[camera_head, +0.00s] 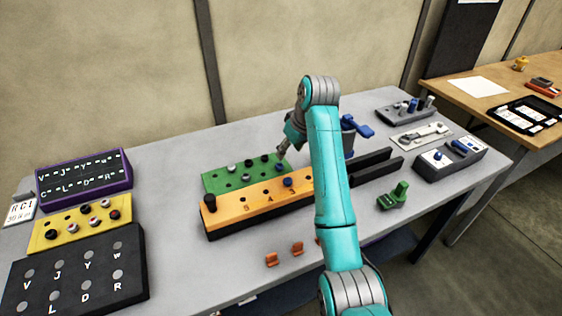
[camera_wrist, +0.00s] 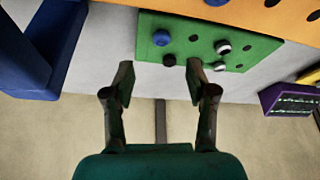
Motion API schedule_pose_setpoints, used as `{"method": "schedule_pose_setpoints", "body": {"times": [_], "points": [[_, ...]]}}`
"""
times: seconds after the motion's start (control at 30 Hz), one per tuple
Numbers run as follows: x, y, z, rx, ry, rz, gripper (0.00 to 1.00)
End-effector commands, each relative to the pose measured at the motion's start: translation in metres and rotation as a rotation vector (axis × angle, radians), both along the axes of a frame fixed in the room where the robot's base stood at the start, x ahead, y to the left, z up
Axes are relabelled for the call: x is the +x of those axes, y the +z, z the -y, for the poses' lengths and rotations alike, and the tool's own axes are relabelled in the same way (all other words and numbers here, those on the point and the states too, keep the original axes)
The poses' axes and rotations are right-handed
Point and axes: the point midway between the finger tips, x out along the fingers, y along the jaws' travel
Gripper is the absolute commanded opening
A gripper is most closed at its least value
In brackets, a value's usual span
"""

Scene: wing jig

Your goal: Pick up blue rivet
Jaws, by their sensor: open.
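A blue rivet (camera_wrist: 161,38) stands in the green board (camera_wrist: 207,29) in the wrist view, straight ahead of the gap between my fingers. It also shows in the head view (camera_head: 281,167), close to my gripper (camera_head: 283,151). In the wrist view my gripper (camera_wrist: 160,76) is open, with nothing between its fingers. A black rivet or hole (camera_wrist: 170,60) lies nearer the fingertips than the blue rivet. A second blue rivet (camera_head: 288,182) is on the orange board (camera_head: 250,207), beside the green one.
Grey-topped rivets (camera_wrist: 222,46) stand near the right finger. A blue block (camera_wrist: 20,57) is at the wrist view's left. A yellow board (camera_head: 72,230), black lettered box (camera_head: 75,272) and purple-edged box (camera_head: 84,178) stand left. Grey table shows between boards.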

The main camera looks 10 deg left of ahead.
Motion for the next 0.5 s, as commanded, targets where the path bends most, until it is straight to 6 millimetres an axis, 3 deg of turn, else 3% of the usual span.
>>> {"method": "schedule_pose_setpoints", "body": {"times": [0.2, 0.5], "points": [[0.008, -0.030, -0.009, -0.001, 0.001, -0.003, 0.57], [0.014, -0.050, -0.018, -0.002, 0.000, -0.003, 0.57]]}}
